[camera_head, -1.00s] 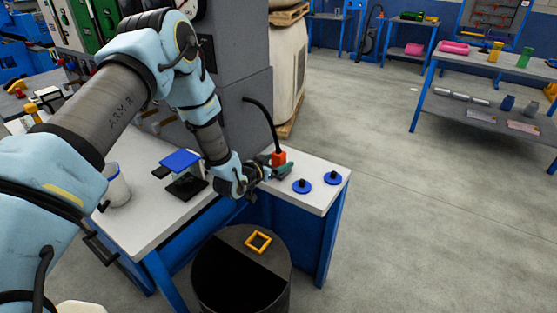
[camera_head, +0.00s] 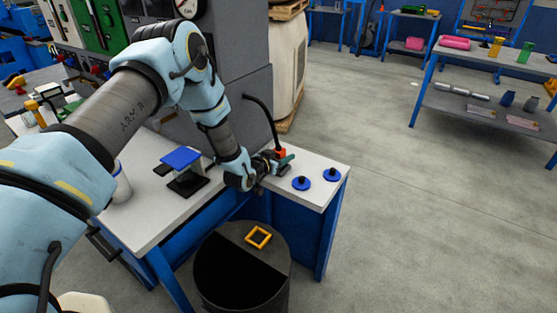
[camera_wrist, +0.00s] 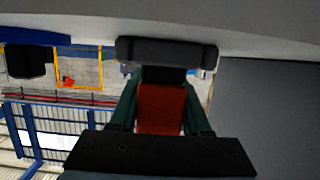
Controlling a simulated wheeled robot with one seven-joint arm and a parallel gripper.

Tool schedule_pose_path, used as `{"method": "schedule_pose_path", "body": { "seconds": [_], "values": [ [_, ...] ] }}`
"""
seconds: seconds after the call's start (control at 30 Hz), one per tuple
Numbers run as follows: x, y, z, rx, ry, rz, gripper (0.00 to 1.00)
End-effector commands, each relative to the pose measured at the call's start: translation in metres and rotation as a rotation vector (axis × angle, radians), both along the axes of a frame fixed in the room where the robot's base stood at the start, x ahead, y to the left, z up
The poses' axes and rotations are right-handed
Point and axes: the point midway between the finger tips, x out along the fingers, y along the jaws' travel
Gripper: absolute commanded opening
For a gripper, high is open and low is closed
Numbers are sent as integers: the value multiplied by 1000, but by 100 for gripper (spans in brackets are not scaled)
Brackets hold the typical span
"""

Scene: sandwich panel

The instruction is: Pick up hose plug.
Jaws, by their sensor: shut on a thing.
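The hose plug (camera_head: 281,152) is a small orange-red block at the lower end of a black hose, above the right part of the white-topped table. My gripper (camera_head: 283,163) reaches it from the left and is shut on it. In the wrist view the plug (camera_wrist: 160,108) sits between my two dark green fingers (camera_wrist: 162,112). A dark grey bar (camera_wrist: 166,52) shows at the plug's far end. I cannot tell whether the plug touches the table or something under it.
Two blue discs with black knobs (camera_head: 301,183) (camera_head: 331,174) lie right of my gripper. A blue-topped black stand (camera_head: 181,158) is to its left. A black drum (camera_head: 218,240) with a yellow square frame (camera_head: 258,237) stands in front. The floor to the right is clear.

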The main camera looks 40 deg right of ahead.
Motion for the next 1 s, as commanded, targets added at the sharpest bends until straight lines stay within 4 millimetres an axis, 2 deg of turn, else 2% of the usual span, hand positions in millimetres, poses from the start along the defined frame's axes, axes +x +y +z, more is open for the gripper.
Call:
{"method": "schedule_pose_path", "body": {
  "seconds": [0.03,0.27,0.73,1.0],
  "values": [
    [0,0,0,0,0,0,26],
    [0,0,0,0,0,0,0],
    [0,0,4,-1,0,0,0],
    [0,-1,30,-3,-2,0,0]
  ]
}}
